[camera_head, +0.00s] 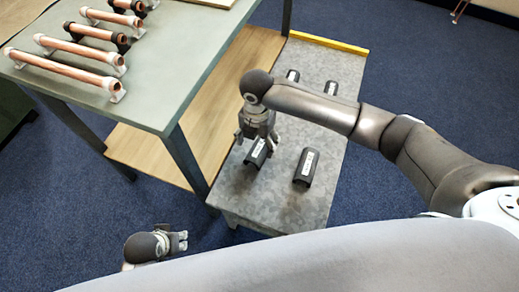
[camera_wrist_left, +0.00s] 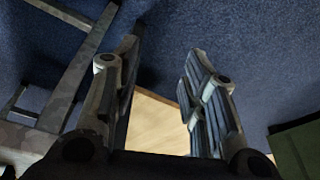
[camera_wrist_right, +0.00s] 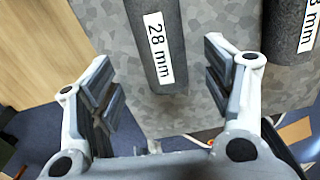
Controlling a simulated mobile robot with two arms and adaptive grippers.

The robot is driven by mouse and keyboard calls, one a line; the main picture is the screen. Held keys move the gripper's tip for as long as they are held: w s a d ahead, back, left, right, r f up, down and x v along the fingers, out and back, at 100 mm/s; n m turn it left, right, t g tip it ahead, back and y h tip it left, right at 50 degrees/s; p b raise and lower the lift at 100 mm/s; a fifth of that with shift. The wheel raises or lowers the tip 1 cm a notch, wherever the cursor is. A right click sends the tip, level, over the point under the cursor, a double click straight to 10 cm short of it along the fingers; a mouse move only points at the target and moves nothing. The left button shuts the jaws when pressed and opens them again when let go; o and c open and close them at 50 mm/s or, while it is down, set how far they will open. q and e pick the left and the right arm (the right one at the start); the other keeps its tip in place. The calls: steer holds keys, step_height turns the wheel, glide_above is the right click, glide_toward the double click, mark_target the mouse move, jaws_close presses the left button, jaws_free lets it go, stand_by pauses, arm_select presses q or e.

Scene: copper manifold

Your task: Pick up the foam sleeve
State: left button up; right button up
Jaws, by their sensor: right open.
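Several dark foam sleeves with white labels lie on a grey speckled bench top (camera_head: 285,205). One foam sleeve (camera_head: 252,164) is under my right gripper (camera_head: 258,139); another sleeve (camera_head: 306,168) lies to its right. In the right wrist view the near sleeve (camera_wrist_right: 172,88) reads "28 mm" and lies ahead between the spread fingers of my right gripper (camera_wrist_right: 160,75). There is a gap on both sides, so nothing is gripped. My left gripper (camera_head: 181,241) hangs low over the floor, away from the sleeves. In the left wrist view its fingers (camera_wrist_left: 160,85) are apart and empty.
Two more sleeves, one (camera_head: 292,76) and another (camera_head: 331,88), lie at the far end of the bench, near a yellow edge strip (camera_head: 330,43). A green-topped table (camera_head: 180,70) with several copper pipes on supports stands at left, above a wooden shelf (camera_head: 150,146).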

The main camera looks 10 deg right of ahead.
mark_target(259, 148)
steer(key=shift+d+f+b, duration=0.2)
steer(key=shift+f+b, duration=0.6)
steer(key=shift+f, duration=1.9)
arm_select(q)
step_height(259, 148, up, 6)
steer(key=shift+r, duration=0.2)
steer(key=shift+s+a, duration=0.1)
arm_select(e)
steer(key=c, duration=1)
